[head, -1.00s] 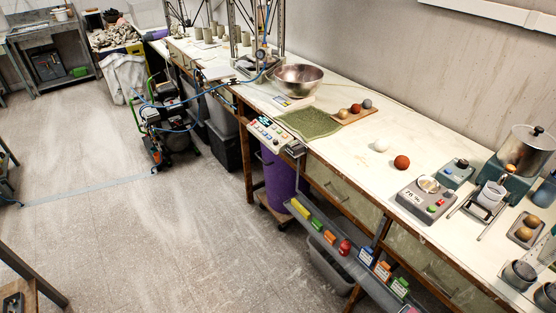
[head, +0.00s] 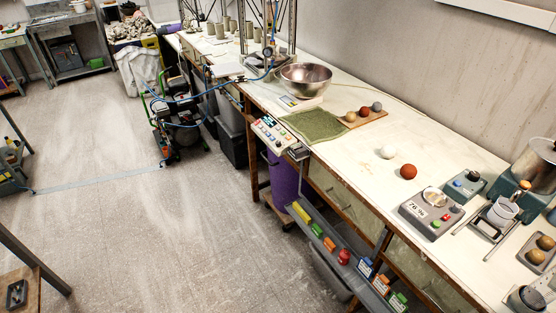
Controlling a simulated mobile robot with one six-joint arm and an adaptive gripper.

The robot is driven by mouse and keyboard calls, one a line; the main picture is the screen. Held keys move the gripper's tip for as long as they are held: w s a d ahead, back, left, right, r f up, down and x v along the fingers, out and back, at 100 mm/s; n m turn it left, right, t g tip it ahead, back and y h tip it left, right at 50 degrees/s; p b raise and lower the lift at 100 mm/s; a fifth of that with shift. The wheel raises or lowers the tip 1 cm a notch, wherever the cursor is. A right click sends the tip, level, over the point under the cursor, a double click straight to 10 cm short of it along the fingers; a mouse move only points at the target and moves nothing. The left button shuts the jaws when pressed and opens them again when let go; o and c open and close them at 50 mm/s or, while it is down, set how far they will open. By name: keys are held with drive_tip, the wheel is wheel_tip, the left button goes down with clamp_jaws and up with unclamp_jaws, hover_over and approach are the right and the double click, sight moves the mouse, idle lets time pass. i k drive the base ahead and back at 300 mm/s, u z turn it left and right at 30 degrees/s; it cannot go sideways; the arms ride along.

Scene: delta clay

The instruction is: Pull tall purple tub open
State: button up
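The tall purple tub (head: 284,178) stands under the long workbench, on a low wooden base (head: 275,208) near the floor. Its upper part is partly hidden by the control panel on the bench's front edge, and the sloping rack covers part of its lower right side. I cannot make out its lid or handle clearly. My gripper is not in the head view.
A button panel (head: 271,135) juts from the bench front above the tub. A sloping rack (head: 340,258) with coloured blocks sticks out to its right. Grey bins (head: 228,125) and a wheeled compressor (head: 176,125) stand to the left. The floor (head: 165,230) in front is open.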

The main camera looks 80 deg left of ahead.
sight(284, 180)
drive_tip(key=z, duration=0.05)
drive_tip(key=k, duration=1.25)
drive_tip(key=u, duration=1.85)
drive_tip(key=i, duration=0.25)
drive_tip(key=u, duration=0.25)
